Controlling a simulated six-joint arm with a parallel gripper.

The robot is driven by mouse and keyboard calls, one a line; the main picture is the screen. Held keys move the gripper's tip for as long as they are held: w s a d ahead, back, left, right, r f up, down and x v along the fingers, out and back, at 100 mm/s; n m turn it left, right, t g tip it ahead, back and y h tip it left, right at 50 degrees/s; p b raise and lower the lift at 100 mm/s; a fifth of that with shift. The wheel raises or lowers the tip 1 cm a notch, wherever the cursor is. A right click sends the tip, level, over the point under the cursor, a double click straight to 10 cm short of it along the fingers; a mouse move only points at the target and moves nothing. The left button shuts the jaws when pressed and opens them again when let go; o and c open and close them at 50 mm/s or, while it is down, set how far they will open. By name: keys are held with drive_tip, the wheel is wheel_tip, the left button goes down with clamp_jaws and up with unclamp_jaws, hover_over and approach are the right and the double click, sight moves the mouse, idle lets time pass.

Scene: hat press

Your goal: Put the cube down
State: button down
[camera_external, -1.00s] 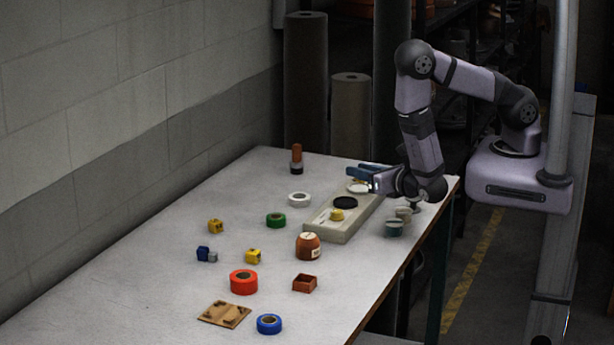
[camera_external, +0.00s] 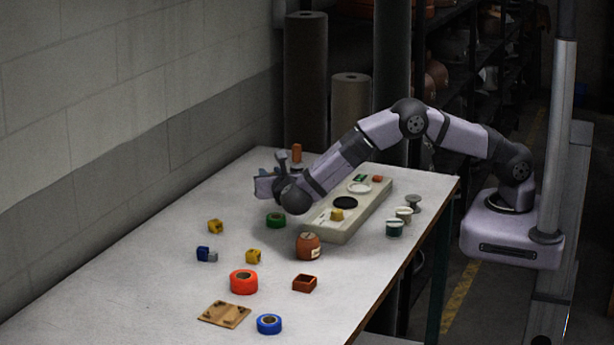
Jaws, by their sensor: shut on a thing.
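My gripper (camera_external: 265,185) is over the far left part of the table, beyond the green tape roll (camera_external: 276,220). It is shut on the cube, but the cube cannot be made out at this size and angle. I cannot tell whether it touches the table. Small yellow blocks stand on the table, one at the left (camera_external: 215,226) and one nearer the middle (camera_external: 253,256). A blue block (camera_external: 203,253) with a grey piece beside it lies between them.
A long pale panel (camera_external: 350,228) bears a black disc, a white disc and a yellow block. A brown jar (camera_external: 308,246), red tape roll (camera_external: 243,282) and small spools (camera_external: 394,229) stand nearer. The left table surface is clear.

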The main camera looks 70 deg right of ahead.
drive_tip(key=b, duration=0.8)
hover_over(234, 216)
drive_tip(key=s, duration=0.1)
drive_tip(key=shift+r+n+t+y+b, duration=0.5)
drive_tip(key=shift+r, duration=0.75)
drive_tip(key=shift+w+f, duration=0.15)
drive_tip(key=shift+f, duration=1.5)
drive_tip(key=shift+w+f, duration=0.15)
drive_tip(key=shift+f, duration=1.55)
drive_tip(key=shift+w+f, duration=0.15)
drive_tip(key=shift+f, duration=1.5)
drive_tip(key=shift+f, duration=0.1)
drive_tip(key=shift+f+b, duration=0.55)
drive_tip(key=shift+b, duration=0.15)
drive_tip(key=c, duration=1.5)
unclamp_jaws()
drive_tip(key=shift+c, duration=0.2)
drive_tip(key=shift+r, duration=0.15)
